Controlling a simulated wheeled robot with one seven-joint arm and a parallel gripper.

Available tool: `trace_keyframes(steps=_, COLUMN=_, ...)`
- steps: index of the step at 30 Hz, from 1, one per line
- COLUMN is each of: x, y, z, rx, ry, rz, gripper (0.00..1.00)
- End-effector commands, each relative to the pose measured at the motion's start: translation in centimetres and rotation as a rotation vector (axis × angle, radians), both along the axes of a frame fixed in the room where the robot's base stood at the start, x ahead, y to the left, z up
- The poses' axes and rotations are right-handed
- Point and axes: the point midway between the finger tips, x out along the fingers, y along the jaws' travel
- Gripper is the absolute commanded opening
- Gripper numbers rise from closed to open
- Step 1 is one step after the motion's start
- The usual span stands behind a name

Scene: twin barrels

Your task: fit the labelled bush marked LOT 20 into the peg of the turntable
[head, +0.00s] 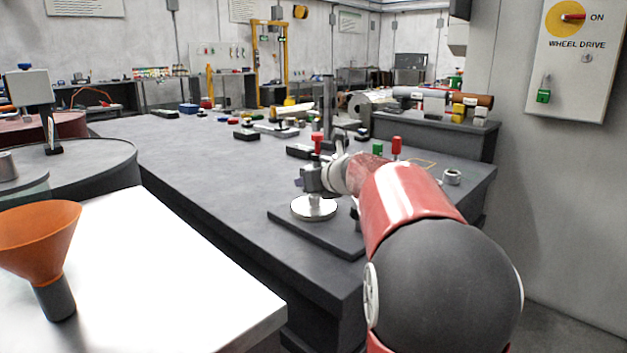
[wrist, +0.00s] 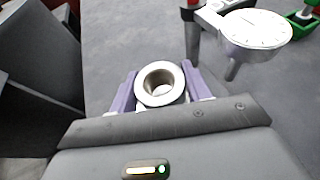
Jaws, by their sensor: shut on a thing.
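A silver ring-shaped bush (wrist: 142,98) sits between the purple fingers of my gripper (wrist: 160,90) in the wrist view, its hole facing the camera. Something bright shows through the hole; I cannot tell whether it is the peg. No LOT 20 marking is readable. The gripper hides the turntable's middle, so the peg and any contact with the bush cannot be made out.
A white-faced dial gauge (wrist: 256,29) stands close to the right of the fingers. Another metal ring (head: 452,177) lies on the grey bench at right. Red and green upright pieces (head: 396,147) stand behind my arm. The bench left of the base plate is clear. An orange funnel (head: 38,236) stands front left.

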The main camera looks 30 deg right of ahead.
Motion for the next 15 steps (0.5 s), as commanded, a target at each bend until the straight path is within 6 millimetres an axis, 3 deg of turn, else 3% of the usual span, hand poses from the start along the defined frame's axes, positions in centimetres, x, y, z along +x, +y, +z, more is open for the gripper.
trace_keyframes(steps=15, x=0.00, y=0.00, z=-0.82, rx=0.000, ry=-0.002, rz=0.000, gripper=0.14)
